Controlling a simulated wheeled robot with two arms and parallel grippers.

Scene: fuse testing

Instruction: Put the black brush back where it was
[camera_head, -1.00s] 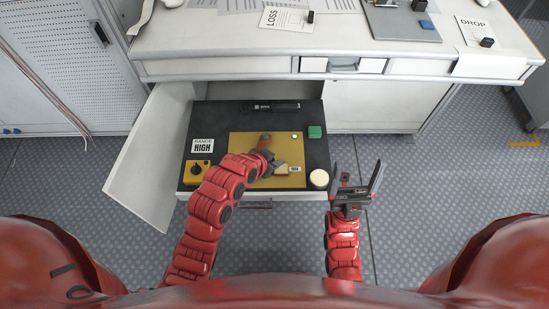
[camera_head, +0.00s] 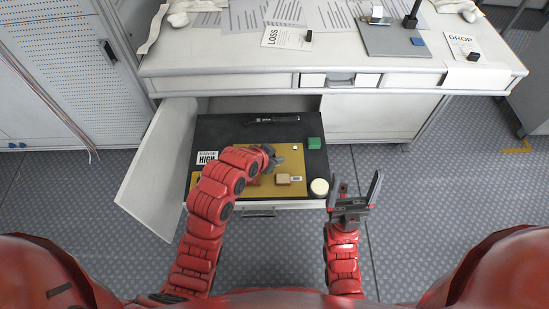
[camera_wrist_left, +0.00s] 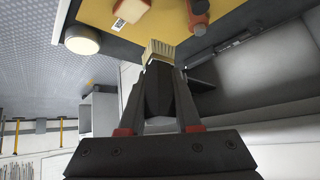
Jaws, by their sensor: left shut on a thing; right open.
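The black brush (camera_wrist_left: 160,90) is held between the fingers of my left gripper (camera_wrist_left: 158,80) in the left wrist view. Its pale yellowish bristles (camera_wrist_left: 158,50) point away from the gripper, towards the yellow board. In the head view my left gripper (camera_head: 272,158) is over the yellow board (camera_head: 262,187) in the open drawer, and the brush is hard to make out there. My right gripper (camera_head: 353,195) is open and empty, to the right of the drawer's front.

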